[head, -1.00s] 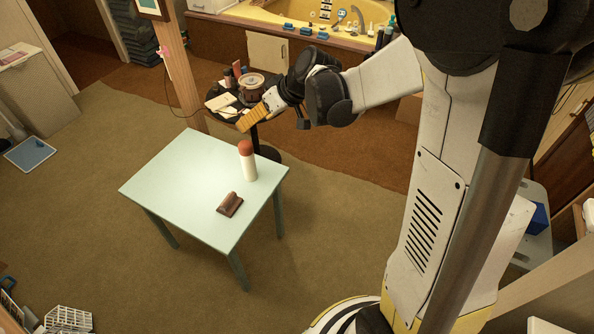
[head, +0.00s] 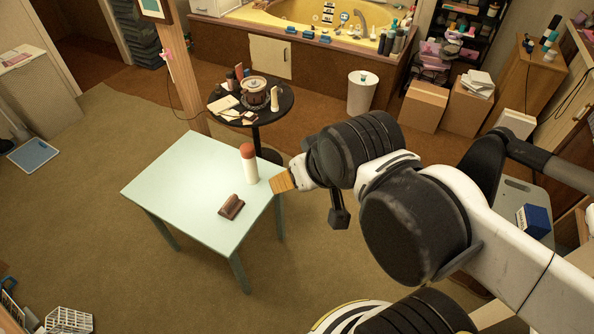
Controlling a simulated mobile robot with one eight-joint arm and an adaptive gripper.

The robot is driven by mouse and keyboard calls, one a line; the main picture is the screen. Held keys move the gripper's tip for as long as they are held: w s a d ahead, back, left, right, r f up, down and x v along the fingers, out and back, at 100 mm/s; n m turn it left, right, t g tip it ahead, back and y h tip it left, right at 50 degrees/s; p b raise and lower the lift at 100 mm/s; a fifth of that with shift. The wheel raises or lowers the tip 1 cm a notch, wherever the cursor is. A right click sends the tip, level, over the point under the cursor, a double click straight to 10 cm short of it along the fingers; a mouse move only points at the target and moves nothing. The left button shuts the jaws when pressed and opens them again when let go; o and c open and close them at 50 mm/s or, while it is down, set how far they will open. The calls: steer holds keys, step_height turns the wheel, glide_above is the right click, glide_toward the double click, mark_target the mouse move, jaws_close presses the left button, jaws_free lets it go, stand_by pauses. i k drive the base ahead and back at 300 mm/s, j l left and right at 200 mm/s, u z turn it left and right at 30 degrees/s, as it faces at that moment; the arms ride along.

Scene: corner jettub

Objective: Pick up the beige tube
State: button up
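A beige-white tube (head: 250,168) with a reddish-brown top stands upright on the pale green table (head: 170,180), near its right side. A smaller beige tube-like item (head: 275,99) stands on the round black table behind; I cannot tell which of the two the task names. My gripper (head: 279,183), with yellow-orange fingers, is just right of the tube on the green table, by the table's right edge. A small gap shows between them in the picture. The fingers are seen from the side and look empty; their opening is not clear.
A brown block-like object (head: 231,207) lies on the green table in front of the tube. The round black table (head: 283,106) holds a drum-shaped item (head: 256,93) and small things. A wooden post (head: 182,70) stands behind the green table. The table's left part is clear.

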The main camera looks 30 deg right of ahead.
mark_target(275, 106)
steer(key=i+l, duration=1.3)
